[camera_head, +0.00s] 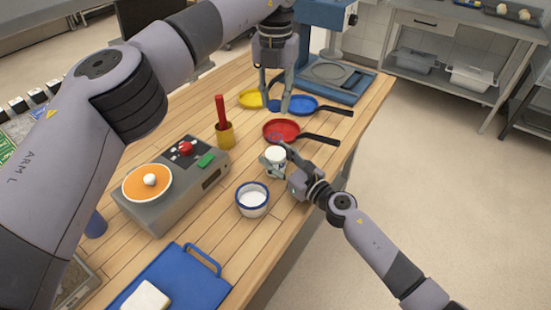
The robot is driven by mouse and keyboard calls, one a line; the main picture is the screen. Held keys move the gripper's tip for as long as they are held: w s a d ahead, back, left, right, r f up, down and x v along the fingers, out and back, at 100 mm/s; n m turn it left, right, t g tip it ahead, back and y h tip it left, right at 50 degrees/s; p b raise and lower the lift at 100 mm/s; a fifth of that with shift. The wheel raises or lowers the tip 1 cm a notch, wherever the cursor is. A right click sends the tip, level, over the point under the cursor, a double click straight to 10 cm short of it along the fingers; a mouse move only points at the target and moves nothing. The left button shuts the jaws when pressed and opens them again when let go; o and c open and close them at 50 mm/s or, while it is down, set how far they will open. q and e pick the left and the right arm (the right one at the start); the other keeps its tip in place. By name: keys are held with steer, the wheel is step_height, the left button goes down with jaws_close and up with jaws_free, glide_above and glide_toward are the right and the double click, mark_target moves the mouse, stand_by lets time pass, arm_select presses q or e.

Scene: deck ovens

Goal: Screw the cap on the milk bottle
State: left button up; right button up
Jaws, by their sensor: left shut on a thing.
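My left gripper (274,108) hangs over the far part of the wooden table, fingers pointing down. It is shut on a small blue piece (274,104) that looks like the cap. Pans lie behind it, so its outline is hard to make out. My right gripper (275,163) comes in from the right edge of the table, low down. Its fingers are around a white, round-topped thing (276,154) that looks like the milk bottle. Its lower part is hidden. I cannot tell whether these fingers touch it. The blue piece is apart from it, farther back.
A red pan (281,130), a yellow pan (250,98) and a blue pan (304,104) lie near the grippers. A white bowl (253,200), a yellow cup (225,136) and a grey scale-like machine (170,190) stand nearer. A blue tray (205,288) lies in front.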

jaws_close()
stand_by(0.3)
arm_select(q)
steer(key=shift+f, duration=0.1)
steer(key=shift+f, duration=2.35)
steer(key=shift+f, duration=0.9)
steer(key=shift+f, duration=0.55)
